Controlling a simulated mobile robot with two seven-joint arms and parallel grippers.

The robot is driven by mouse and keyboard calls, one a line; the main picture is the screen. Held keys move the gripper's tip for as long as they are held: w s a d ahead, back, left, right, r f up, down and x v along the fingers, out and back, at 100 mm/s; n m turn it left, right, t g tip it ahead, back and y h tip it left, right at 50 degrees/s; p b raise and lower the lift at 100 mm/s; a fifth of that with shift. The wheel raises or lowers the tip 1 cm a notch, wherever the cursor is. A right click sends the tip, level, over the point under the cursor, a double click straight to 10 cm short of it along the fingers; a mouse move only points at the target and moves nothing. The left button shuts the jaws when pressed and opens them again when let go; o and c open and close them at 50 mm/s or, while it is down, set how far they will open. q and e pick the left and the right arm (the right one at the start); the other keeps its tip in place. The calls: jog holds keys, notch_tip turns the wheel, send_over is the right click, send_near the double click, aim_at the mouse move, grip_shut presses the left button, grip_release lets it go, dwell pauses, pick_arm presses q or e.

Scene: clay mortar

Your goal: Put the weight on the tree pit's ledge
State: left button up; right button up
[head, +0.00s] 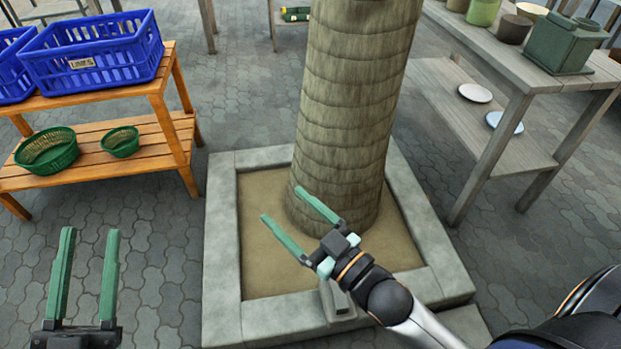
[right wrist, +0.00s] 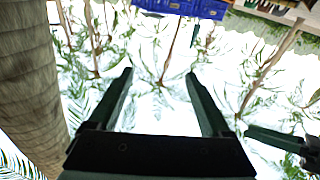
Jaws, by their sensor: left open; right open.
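The tree pit's pale stone ledge (head: 222,240) forms a square around a thick ringed trunk (head: 350,110) and brown soil (head: 262,262). A small grey block-like thing (head: 337,299), probably the weight, stands on the front ledge, partly hidden behind my right wrist. My right gripper (head: 281,204) is open and empty above the soil, left of the trunk's base. In the right wrist view it (right wrist: 159,73) has nothing between its fingers. My left gripper (head: 90,232) is open and empty over the paving, left of the pit, apart from the ledge.
A wooden shelf (head: 100,98) at left holds blue crates (head: 95,55) and green baskets (head: 47,150). A grey table (head: 500,60) at right carries pots and a green box (head: 562,45), with plates (head: 475,93) below. Paving (head: 165,260) between shelf and pit is clear.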

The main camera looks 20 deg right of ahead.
jog(key=s+r+n+t+y, duration=0.1)
jog(key=s+r+t, duration=0.1)
jog(key=r, duration=0.4)
jog(key=s+d+r+n+t+y, duration=0.1)
jog(key=s+r+n, duration=0.1)
jog(key=r, duration=0.4)
jog(key=shift+s+r+t, duration=0.35)
jog(key=shift+s+t, duration=0.05)
jog(key=shift+s, duration=0.35)
jog(key=shift+y, duration=0.4)
